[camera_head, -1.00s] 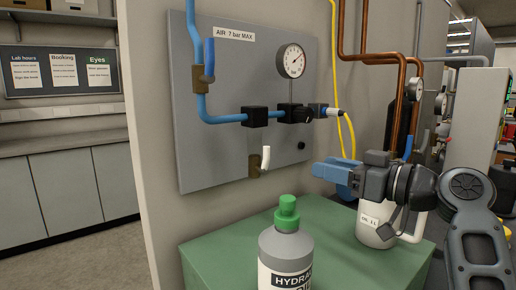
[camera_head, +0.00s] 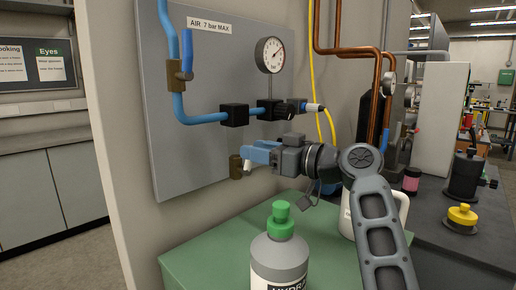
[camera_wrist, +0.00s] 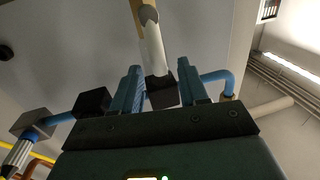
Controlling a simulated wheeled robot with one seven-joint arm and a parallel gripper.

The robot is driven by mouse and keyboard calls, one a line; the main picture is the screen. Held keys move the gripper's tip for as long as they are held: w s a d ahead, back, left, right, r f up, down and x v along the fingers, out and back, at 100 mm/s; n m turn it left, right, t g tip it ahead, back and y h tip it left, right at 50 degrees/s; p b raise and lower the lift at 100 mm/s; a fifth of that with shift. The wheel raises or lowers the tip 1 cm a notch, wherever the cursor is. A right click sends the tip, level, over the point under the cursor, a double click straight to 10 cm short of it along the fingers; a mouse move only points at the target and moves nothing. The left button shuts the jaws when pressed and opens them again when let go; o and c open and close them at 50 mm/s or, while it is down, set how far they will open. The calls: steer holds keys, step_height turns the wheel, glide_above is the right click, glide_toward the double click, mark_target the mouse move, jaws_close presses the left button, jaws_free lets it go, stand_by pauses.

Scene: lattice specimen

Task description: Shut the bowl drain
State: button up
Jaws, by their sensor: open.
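The lever hangs down. My gripper (camera_head: 254,153) has blue fingers and reaches the drain from the right, with the lever at its fingertips.
A green-capped bottle (camera_head: 279,250) stands on the green cabinet (camera_head: 200,262) below my arm. A white jug (camera_head: 347,212) is partly behind my arm. Blue air pipe (camera_head: 200,118), black fittings and a gauge (camera_head: 269,54) are above the drain.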

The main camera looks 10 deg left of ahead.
steer(key=shift+w+a, duration=0.1)
steer(key=shift+a, duration=0.05)
steer(key=shift+c, duration=0.2)
jaws_close()
steer(key=shift+f, duration=0.1)
stand_by(0.3)
steer(key=w+d+f+m+t, duration=0.1)
steer(key=w+f+m+t, duration=0.1)
steer(key=m, duration=0.8)
steer(key=w+d+f+m+t+b, duration=0.1)
steer(key=f+m, duration=0.3)
steer(key=m, duration=0.6)
steer(key=shift+w+d+t, duration=0.5)
steer(key=shift+d+t, duration=0.1)
steer(key=shift+d, duration=0.05)
steer(key=shift+f, duration=0.1)
